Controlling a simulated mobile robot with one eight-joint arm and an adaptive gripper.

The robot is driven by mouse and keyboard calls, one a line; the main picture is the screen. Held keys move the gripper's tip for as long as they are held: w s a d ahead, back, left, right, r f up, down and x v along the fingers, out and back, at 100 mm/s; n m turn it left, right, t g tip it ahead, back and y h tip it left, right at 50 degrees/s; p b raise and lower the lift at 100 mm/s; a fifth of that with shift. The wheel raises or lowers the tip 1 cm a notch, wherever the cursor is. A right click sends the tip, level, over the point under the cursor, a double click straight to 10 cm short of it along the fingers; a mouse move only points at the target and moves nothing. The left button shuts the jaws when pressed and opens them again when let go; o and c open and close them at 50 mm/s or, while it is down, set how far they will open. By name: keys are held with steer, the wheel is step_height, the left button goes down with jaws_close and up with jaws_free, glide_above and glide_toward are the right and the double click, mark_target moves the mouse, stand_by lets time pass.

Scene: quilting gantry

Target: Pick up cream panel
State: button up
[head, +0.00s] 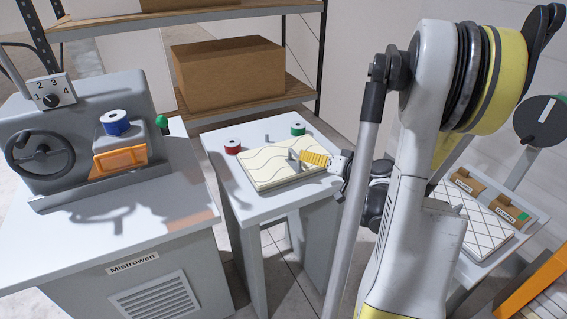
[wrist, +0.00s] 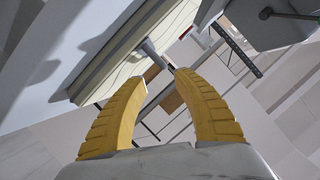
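The cream panel (head: 268,168), marked with wavy lines, lies flat on a small grey table in the head view. A grey upright handle (head: 294,158) stands on it near its right side. The panel (wrist: 125,65) and its handle (wrist: 151,52) also show in the wrist view. My gripper (head: 303,157) reaches in from the right, just beside the handle. In the wrist view its yellow fingertips (wrist: 163,74) are apart, with the handle's end close to the gap between them. I cannot tell whether they touch it.
The small grey table (head: 262,206) also bears a red spool (head: 233,147), a green-topped spool (head: 298,130) and a small post. A grey machine (head: 75,135) stands on the cabinet at left. A white panel with crossing lines (head: 480,228) lies on the right table. Shelves are behind.

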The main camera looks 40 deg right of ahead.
mark_target(293, 152)
steer(key=x, duration=0.2)
steer(key=shift+w+f, duration=0.15)
steer(key=shift+w, duration=0.2)
steer(key=x, duration=0.1)
steer(key=b+x, duration=0.1)
steer(key=x, duration=0.1)
steer(key=b+x, duration=0.1)
steer(key=shift+w+a, duration=0.25)
steer(key=shift+a, duration=0.1)
steer(key=shift+w+b, duration=0.3)
jaws_close()
